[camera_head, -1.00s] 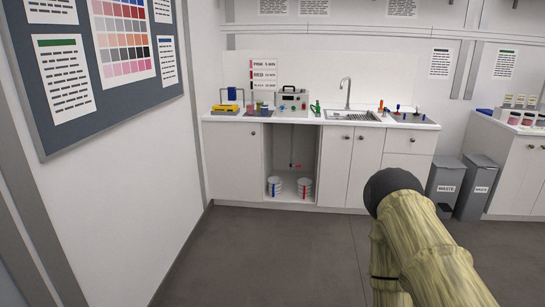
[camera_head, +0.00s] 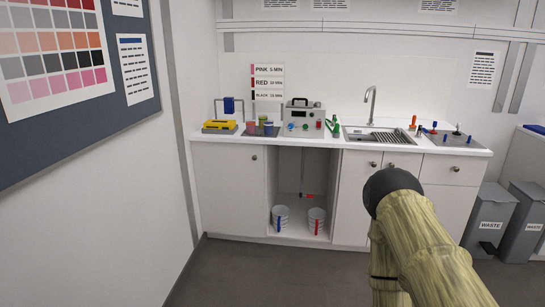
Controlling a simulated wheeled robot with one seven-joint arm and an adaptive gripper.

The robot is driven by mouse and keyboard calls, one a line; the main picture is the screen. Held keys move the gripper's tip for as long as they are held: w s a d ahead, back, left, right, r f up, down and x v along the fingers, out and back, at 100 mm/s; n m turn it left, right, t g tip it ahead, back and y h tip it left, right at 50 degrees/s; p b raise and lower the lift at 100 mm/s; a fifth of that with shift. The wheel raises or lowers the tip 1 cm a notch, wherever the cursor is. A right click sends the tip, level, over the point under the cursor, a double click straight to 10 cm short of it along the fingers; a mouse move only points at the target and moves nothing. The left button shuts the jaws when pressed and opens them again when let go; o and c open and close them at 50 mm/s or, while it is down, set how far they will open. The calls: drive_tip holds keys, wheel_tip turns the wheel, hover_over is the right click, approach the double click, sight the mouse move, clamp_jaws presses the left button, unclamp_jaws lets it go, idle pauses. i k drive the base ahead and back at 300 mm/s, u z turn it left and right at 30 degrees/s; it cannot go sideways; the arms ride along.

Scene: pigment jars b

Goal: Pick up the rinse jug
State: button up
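I cannot tell for certain which thing is the rinse jug. Two white vessels stand side by side on the floor of the open bay under the counter. One has a blue upright strip, the blue-marked vessel (camera_head: 280,217); the other has a red one, the red-marked vessel (camera_head: 317,221). Small green (camera_head: 332,126) and orange (camera_head: 412,121) items stand on the counter near the sink, too small to make out. Part of my arm shows at the lower right, well in front of the cabinets. My gripper is not in view.
The white counter (camera_head: 230,142) carries a yellow device (camera_head: 219,126), small cups, a grey control box (camera_head: 303,121), a sink (camera_head: 380,136) and a panel with knobs (camera_head: 456,139). Waste bins (camera_head: 488,217) stand right. A wall with a board closes the left. The grey floor (camera_head: 280,275) ahead is clear.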

sight(280, 212)
drive_tip(key=u, duration=0.1)
drive_tip(key=i, duration=3.15)
drive_tip(key=u, duration=0.15)
